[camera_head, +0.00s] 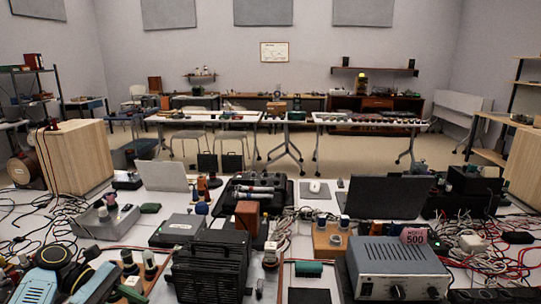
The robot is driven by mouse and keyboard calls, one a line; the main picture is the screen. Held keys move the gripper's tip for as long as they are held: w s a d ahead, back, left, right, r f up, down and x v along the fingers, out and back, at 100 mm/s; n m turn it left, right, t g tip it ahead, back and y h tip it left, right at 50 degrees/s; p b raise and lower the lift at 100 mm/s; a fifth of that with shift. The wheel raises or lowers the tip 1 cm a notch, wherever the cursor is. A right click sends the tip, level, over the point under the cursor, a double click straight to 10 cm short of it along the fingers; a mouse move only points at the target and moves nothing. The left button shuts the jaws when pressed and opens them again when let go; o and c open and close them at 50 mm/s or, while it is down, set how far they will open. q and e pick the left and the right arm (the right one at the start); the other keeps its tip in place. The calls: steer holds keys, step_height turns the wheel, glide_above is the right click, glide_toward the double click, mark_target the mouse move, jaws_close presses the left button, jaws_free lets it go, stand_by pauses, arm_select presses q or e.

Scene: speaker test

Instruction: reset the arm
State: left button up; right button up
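I see neither my left nor my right gripper in the head view. No arm of mine can be made out for certain. At the bottom left corner are light blue and black rounded parts (62,256), cut off by the frame edge; I cannot tell what they belong to. In front of me is a white table (318,204) crowded with electronics. A grey-blue instrument box (398,272) with dials stands at the front right. A black ribbed device (211,268) stands at the front middle.
A dark laptop (384,197) stands at the right and a pale laptop (162,175) at the left. Tangled cables (38,222) lie at the left, more at the right. A wooden cabinet (76,158) stands at the left. Open floor (345,158) lies behind, before further tables (228,119).

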arm_select(q)
steer(key=s+d+f+m+y, duration=0.3)
steer(key=s+f+m+y, duration=0.15)
steer(key=f, duration=0.35)
steer(key=s+d+f+m+y, duration=0.3)
steer(key=s+f+m, duration=0.1)
steer(key=s+f, duration=0.25)
steer(key=s+d+r+m+t+y, duration=0.1)
steer(key=s+r+m+t+y, duration=0.15)
steer(key=s+m, duration=0.35)
steer(key=s+d+r+m+t+y, duration=0.1)
steer(key=s+r+m+t+y, duration=0.2)
steer(key=s, duration=0.5)
step_height(320, 180, down, 24)
steer(key=s+g, duration=0.1)
steer(key=g, duration=0.1)
steer(key=s+a+f+m+g, duration=0.1)
steer(key=s+a+f, duration=0.2)
steer(key=s+f, duration=1.3)
steer(key=shift+s+f, duration=0.2)
steer(key=shift+s, duration=0.25)
arm_select(e)
steer(key=shift+w+a, duration=0.1)
steer(key=shift+w, duration=1.25)
steer(key=shift+c, duration=0.2)
